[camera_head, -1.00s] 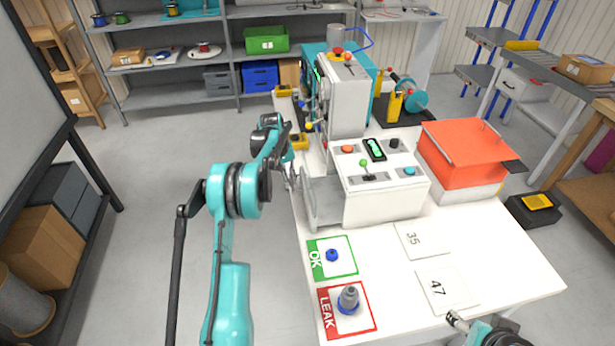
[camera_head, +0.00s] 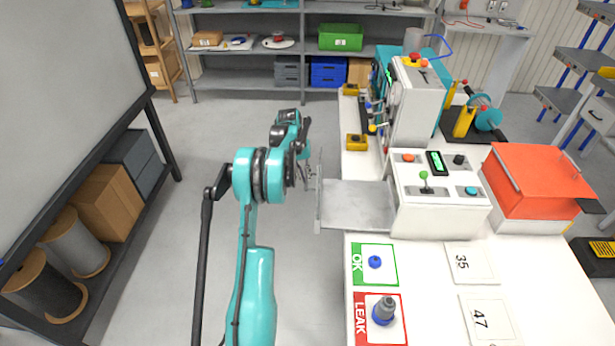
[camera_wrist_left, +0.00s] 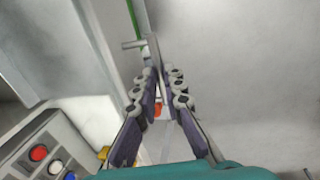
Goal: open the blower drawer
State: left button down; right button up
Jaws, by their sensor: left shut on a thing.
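The blower drawer (camera_head: 357,205) is a grey metal tray sticking out from the left side of the white blower box (camera_head: 440,207), past the table edge. Its inside looks empty. The thin front panel (camera_head: 319,200) stands upright at its left end. My left gripper (camera_head: 308,176) is at the outer side of this panel, shut on the drawer handle; the arm partly hides the grip. In the left wrist view, the two dark padded fingers (camera_wrist_left: 162,90) are close together by the pale panel, and the handle is mostly hidden between them. My right gripper is out of view.
A green OK mat (camera_head: 388,275) and a red LEAK mat (camera_head: 396,333) with blue-based parts lie in front of the box. An orange-topped case (camera_head: 540,182) stands right of it.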

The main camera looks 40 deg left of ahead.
pick_arm(q)
jog(key=c, duration=1.6)
grip_release()
jog(key=shift+r, duration=0.1)
notch_tip(320, 180, up, 12)
jog(key=s+a, duration=0.1)
jog(key=shift+s+a+f, duration=0.15)
jog(key=shift+a+f, duration=0.05)
jog(key=shift+a, duration=0.2)
